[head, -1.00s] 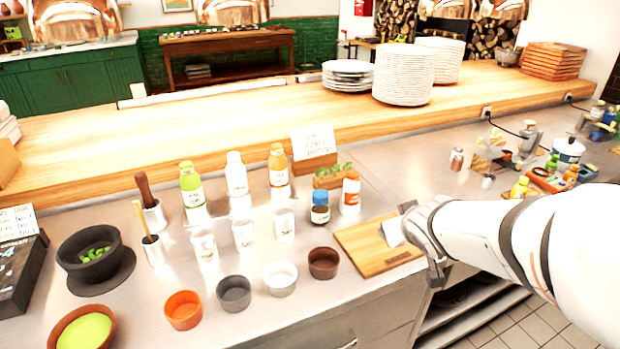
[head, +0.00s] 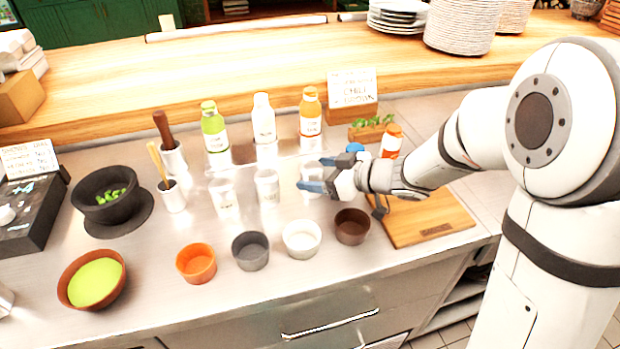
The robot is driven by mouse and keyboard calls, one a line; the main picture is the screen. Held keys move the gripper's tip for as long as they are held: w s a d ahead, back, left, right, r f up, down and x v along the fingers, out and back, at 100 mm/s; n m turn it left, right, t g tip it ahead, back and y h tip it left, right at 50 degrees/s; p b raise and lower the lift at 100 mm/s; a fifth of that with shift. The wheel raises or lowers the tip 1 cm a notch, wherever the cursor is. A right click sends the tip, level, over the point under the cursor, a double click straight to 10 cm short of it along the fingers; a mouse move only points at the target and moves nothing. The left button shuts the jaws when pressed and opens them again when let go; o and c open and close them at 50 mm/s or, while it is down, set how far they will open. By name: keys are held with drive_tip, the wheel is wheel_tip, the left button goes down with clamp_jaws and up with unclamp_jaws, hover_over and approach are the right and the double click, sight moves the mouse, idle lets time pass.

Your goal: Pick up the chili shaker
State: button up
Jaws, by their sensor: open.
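The labels are too small to read, so I cannot tell for certain which is the chili shaker. My gripper (head: 316,174) is open, its blue-grey fingers pointing left. It overlaps the rightmost of three pale, clear containers (head: 312,170) in the picture; I cannot tell whether it touches it. I see nothing held in it.
Green (head: 214,130), white (head: 263,118) and orange (head: 310,112) bottles stand behind the containers. Several small bowls, including an orange one (head: 196,263), line the front. A wooden board (head: 430,218) lies under my arm. A sign (head: 352,88) and a herb box (head: 368,132) stand at the back.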

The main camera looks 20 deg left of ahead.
drive_tip(key=x, duration=0.4)
drive_tip(key=shift+w+a+f, duration=0.1)
drive_tip(key=shift+w+a, duration=0.1)
drive_tip(key=shift+w, duration=0.15)
drive_tip(key=shift+c, duration=0.3)
drive_tip(key=c, duration=1)
